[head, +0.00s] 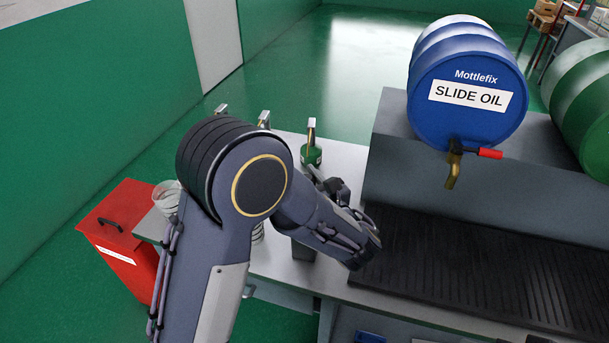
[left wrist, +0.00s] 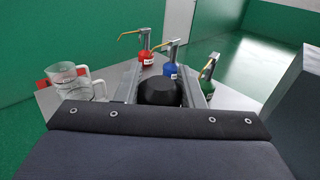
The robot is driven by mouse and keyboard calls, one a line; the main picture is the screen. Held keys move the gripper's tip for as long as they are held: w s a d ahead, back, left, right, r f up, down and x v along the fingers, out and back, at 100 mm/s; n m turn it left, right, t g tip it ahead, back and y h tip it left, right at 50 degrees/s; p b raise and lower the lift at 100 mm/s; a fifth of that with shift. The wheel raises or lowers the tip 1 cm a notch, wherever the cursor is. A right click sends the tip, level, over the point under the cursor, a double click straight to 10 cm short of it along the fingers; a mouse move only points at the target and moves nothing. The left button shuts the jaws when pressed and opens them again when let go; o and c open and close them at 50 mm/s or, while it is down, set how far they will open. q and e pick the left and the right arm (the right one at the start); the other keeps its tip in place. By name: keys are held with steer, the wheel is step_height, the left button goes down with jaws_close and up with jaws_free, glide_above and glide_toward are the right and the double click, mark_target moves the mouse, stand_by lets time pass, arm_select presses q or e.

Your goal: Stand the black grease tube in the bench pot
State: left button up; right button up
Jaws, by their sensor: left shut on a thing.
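My left arm covers the middle of the head view, and my left gripper (head: 322,181) shows partly beyond its forearm, over the left part of the bench. In the left wrist view my left gripper (left wrist: 162,82) has its two grey fingers on either side of the black grease tube (left wrist: 160,92). The gripper is shut on the tube, and only its rounded dark end shows. A dark grey upright shape (head: 303,250) stands below the forearm in the head view. I cannot tell whether it is the bench pot. My right gripper is not in view.
Red (left wrist: 147,57), blue (left wrist: 168,69) and green (left wrist: 207,86) pump cans stand beyond the gripper. The blue slide oil drum (head: 465,90) rests on a grey stand beside a black ribbed mat (head: 470,275). A red bin (head: 118,240) is left of the bench.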

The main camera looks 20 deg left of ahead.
arm_select(q)
steer(key=shift+f+b, duration=1.6)
steer(key=shift+f, duration=0.55)
steer(key=o, duration=1.1)
steer(key=shift+o, duration=0.2)
steer(key=b+v, duration=0.1)
steer(key=v, duration=0.7)
